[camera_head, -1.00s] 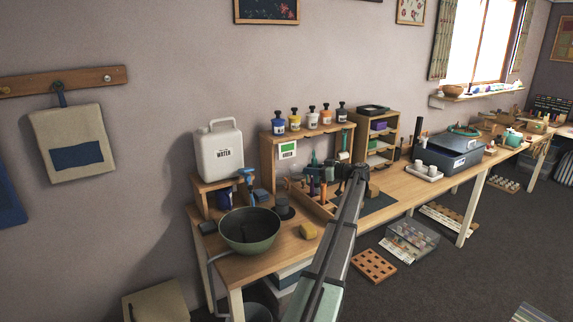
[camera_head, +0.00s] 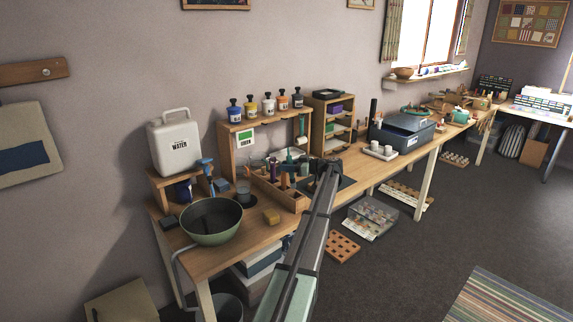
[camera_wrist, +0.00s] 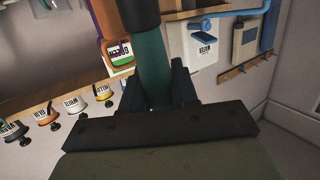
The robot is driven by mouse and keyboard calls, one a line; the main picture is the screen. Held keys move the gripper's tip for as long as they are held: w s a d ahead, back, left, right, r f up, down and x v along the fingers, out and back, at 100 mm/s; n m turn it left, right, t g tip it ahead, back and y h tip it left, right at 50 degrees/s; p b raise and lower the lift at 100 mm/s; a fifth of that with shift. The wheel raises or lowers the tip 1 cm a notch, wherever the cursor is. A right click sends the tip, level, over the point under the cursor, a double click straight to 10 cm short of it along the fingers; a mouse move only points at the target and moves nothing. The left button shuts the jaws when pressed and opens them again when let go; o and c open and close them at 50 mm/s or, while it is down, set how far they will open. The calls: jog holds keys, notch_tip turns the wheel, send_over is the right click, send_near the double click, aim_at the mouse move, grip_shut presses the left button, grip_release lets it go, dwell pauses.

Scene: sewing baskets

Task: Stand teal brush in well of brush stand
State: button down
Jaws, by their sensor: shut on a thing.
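My gripper (camera_head: 326,166) is over the workbench, to the right of a wooden rack. In the wrist view my gripper (camera_wrist: 160,88) is shut on the teal brush (camera_wrist: 153,70), seen as a thick teal handle between the fingers with a dark part at the top of the picture. In the head view I cannot pick the held brush out clearly from the dark gripper. The wooden rack (camera_head: 294,203) holds several upright handled things and looks like the brush stand, but I cannot be sure. Its wells are too small to make out.
A shelf (camera_head: 262,124) carries several small bottles. A grey-blue bin (camera_head: 402,137) stands further right.

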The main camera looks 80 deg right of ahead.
jog(key=shift+s+a+f, duration=0.1)
jog(key=shift+s+f, duration=0.05)
jog(key=shift+f, duration=0.95)
jog(key=shift+s+f, duration=0.15)
jog(key=shift+f, duration=1)
jog(key=shift+s+a+f, duration=0.1)
jog(key=shift+s+f, duration=0.05)
jog(key=shift+f, duration=0.95)
jog(key=c, duration=0.8)
grip_release()
jog(key=v, duration=1.3)
jog(key=shift+s, duration=0.4)
